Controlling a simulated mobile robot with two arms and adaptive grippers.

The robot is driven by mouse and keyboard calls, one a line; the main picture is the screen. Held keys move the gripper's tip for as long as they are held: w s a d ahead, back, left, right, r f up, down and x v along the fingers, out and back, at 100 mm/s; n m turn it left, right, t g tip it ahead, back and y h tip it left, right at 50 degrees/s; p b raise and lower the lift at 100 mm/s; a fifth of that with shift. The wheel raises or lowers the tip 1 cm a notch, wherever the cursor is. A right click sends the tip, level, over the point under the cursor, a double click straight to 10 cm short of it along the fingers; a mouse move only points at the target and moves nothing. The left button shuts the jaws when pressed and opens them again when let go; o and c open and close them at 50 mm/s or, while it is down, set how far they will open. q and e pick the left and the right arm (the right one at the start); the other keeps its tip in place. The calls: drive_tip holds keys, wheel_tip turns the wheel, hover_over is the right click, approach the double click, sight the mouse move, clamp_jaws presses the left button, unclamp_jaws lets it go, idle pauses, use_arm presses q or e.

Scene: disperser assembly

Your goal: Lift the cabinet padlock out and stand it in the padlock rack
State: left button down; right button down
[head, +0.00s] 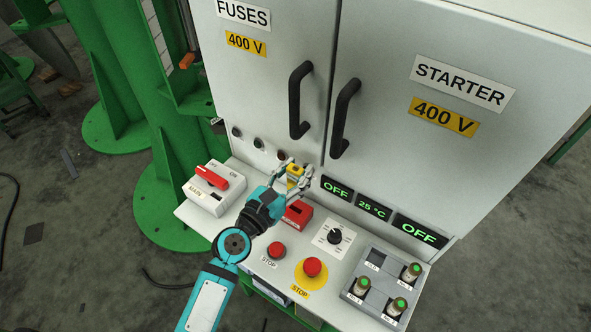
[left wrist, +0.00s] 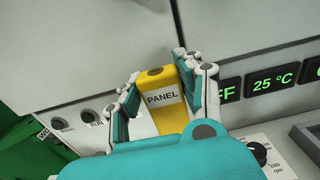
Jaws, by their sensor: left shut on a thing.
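The padlock (left wrist: 162,99) is a yellow block with a white PANEL label and a dark round spot on its top. It also shows in the head view (head: 295,171), in front of the lower edge of the cabinet doors. My left gripper (head: 294,173) is shut on it, with one finger on each side in the left wrist view (left wrist: 163,92). The padlock's lower end is hidden by my gripper in the wrist view. A red box (head: 299,212) sits on the panel just below the gripper; I cannot tell whether it is the padlock rack. My right gripper is not in view.
Cabinet doors with black handles (head: 301,100) rise behind. A MAIN switch with red handle (head: 212,176) is left. Two red stop buttons (head: 312,267), a dial (head: 334,237) and a grey tray (head: 373,260) with three cylinders stand front and right. Displays (head: 337,188) line the back.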

use_arm(q)
wheel_tip(320, 180, down, 4)
drive_tip(key=b, duration=0.3)
drive_tip(key=shift+f, duration=0.3)
drive_tip(key=shift+r, duration=0.1)
idle(0.3)
idle(0.5)
idle(0.7)
drive_tip(key=shift+f+b, duration=0.35)
drive_tip(key=shift+f, duration=0.2)
drive_tip(key=shift+f+b, duration=1.55)
drive_tip(key=shift+f, duration=0.25)
